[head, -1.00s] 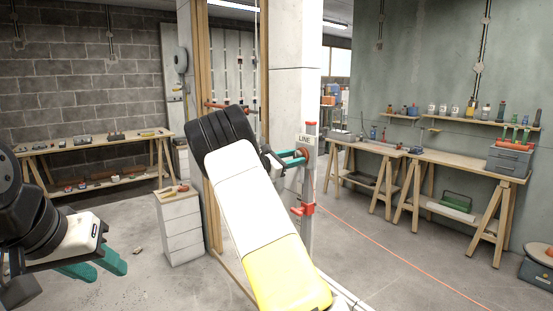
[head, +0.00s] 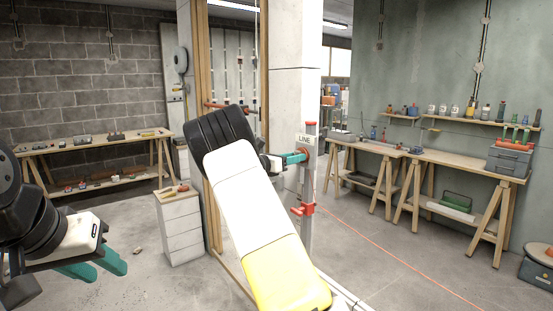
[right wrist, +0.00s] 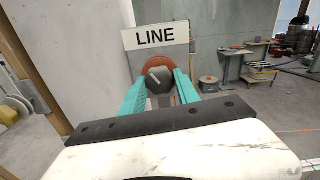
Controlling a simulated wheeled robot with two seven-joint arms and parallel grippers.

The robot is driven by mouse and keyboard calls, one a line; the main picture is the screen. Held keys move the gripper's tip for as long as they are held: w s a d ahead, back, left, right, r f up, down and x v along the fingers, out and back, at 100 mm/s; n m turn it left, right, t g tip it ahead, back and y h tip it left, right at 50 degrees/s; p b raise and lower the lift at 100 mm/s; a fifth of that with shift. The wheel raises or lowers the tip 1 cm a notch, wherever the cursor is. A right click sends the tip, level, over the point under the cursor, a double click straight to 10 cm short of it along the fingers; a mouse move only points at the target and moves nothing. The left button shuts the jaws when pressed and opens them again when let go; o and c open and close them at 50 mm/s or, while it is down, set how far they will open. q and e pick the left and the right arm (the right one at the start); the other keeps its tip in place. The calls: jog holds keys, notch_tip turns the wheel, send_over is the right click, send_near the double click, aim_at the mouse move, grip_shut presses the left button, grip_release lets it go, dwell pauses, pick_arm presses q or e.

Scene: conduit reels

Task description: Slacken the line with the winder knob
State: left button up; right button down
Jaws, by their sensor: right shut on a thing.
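The winder knob (right wrist: 160,84) is a grey piece in front of an orange-red disc (right wrist: 158,64), below a white LINE sign (right wrist: 156,37). In the head view the sign (head: 305,138) is on a grey post (head: 308,180) with red fittings. My right gripper (head: 298,157) reaches the post just below the sign. Its teal fingers, also in the right wrist view (right wrist: 160,92), are shut on the knob, one on each side. My right forearm hides part of the post's surroundings. My left gripper (head: 98,266) is open and empty at the lower left, far from the post.
A thin orange line (head: 385,246) runs across the floor to the right of the post. Workbenches (head: 455,166) stand along the right wall, and another bench (head: 95,147) is at the back left. A white drawer unit (head: 180,228) stands left of my right arm.

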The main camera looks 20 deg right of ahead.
jog(key=shift+f, duration=0.1)
jog(key=c, duration=0.9)
grip_release()
jog(key=v, duration=0.8)
jog(key=shift+d, duration=0.15)
